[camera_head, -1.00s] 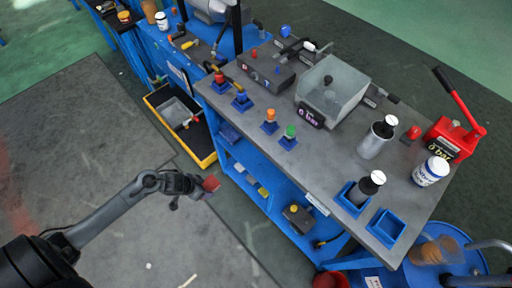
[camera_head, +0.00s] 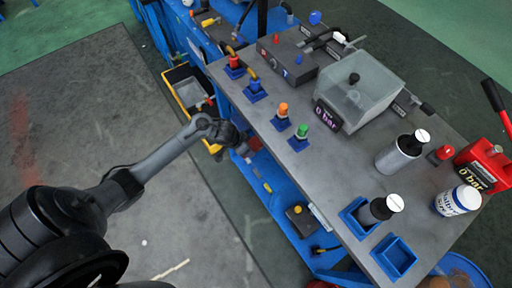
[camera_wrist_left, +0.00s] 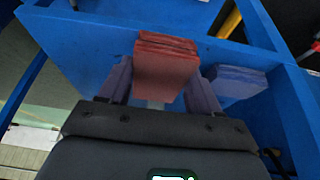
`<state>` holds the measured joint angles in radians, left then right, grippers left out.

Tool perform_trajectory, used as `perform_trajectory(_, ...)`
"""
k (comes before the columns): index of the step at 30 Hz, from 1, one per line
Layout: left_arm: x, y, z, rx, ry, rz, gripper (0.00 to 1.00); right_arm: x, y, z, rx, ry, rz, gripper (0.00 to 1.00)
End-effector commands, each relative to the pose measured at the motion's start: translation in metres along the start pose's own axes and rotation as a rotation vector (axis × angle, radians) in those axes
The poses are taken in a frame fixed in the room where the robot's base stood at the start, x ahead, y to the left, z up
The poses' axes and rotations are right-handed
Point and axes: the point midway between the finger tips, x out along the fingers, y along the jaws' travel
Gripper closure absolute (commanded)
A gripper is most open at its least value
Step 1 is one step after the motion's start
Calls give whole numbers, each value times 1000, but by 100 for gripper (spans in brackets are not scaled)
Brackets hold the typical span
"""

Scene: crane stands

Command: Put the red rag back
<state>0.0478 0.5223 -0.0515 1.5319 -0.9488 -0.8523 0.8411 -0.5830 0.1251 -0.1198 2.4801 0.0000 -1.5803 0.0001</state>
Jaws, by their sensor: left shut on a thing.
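The red rag (camera_wrist_left: 166,66) is a folded, brick-like red stack in the left wrist view. My left gripper (camera_wrist_left: 159,88) is shut on it, with one finger on each side. In the head view my left gripper (camera_head: 243,150) is at the side of the blue workbench, below the level of its grey top (camera_head: 345,170). My right gripper is not in view.
A folded blue rag (camera_wrist_left: 236,82) lies just right of the red one on the blue shelf. Blue frame bars (camera_wrist_left: 262,22) border it. A yellow-rimmed black bin (camera_head: 186,92) stands left of the bench. Bottles, buttons and a clear box (camera_head: 358,98) stand on the top.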

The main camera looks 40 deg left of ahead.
Motion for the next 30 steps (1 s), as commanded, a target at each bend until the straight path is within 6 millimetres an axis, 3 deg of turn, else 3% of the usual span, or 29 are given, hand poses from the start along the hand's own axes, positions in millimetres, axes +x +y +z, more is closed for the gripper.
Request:
perform_trajectory(4, 14, 0, -27, -2, 3, 0, 75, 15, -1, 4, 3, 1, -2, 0)
perform_trajectory(10, 19, 0, -44, -1, 1, 0, 75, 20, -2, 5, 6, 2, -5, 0)
perform_trajectory(14, 22, 1, -44, -1, -1, 0, 75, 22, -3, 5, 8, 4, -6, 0)
perform_trajectory(23, 51, 0, -32, -1, 0, 1, 75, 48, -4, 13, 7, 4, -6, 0)
perform_trajectory(30, 51, 0, -32, -1, 1, 0, 75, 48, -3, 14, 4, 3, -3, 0)
